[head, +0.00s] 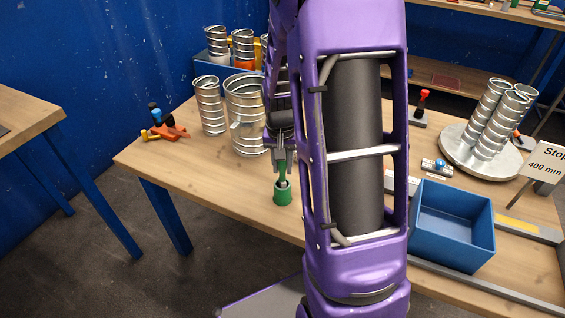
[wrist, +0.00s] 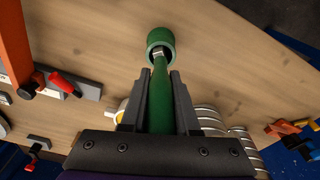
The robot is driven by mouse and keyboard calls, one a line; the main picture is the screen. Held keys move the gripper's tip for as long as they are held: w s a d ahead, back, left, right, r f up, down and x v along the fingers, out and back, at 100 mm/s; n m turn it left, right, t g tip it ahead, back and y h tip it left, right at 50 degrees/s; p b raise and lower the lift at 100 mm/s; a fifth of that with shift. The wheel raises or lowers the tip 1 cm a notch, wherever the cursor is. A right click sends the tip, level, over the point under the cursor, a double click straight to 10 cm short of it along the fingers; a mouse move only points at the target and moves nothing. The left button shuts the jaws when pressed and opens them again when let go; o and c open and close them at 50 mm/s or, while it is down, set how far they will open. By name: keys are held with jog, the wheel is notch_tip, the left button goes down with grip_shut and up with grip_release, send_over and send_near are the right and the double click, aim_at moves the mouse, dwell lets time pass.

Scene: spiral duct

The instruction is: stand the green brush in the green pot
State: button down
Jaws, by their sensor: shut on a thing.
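The green pot (head: 282,197) stands on the wooden table near its front edge, left of my arm. It also shows at the top of the wrist view (wrist: 160,38). My gripper (head: 281,153) is above the pot, shut on the green handle of the green brush (head: 282,167). In the wrist view the handle (wrist: 161,95) runs between the two dark fingers (wrist: 161,75). The brush points down, close to upright in the head view, and its pale metal collar is at the pot's mouth. The brush tip is hidden; I cannot tell how deep it sits or whether it touches the pot.
Spiral metal ducts (head: 245,120) stand behind and left of my gripper. An orange tool with dark and blue knobs (head: 165,130) lies at the far left. A blue bin (head: 452,232) stands at right. Bare tabletop surrounds the pot's left side.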

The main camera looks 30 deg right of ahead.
jog(key=shift+f, duration=0.85)
jog(key=c, duration=0.6)
grip_release()
jog(key=r+p, duration=0.1)
jog(key=r, duration=0.4)
jog(key=s+r+p, duration=0.1)
jog(key=r, duration=0.5)
jog(key=a+r+p, duration=0.1)
jog(key=r, duration=0.5)
jog(key=shift+s+a+r, duration=0.1)
jog(key=shift+s+r, duration=0.05)
jog(key=shift+s, duration=0.25)
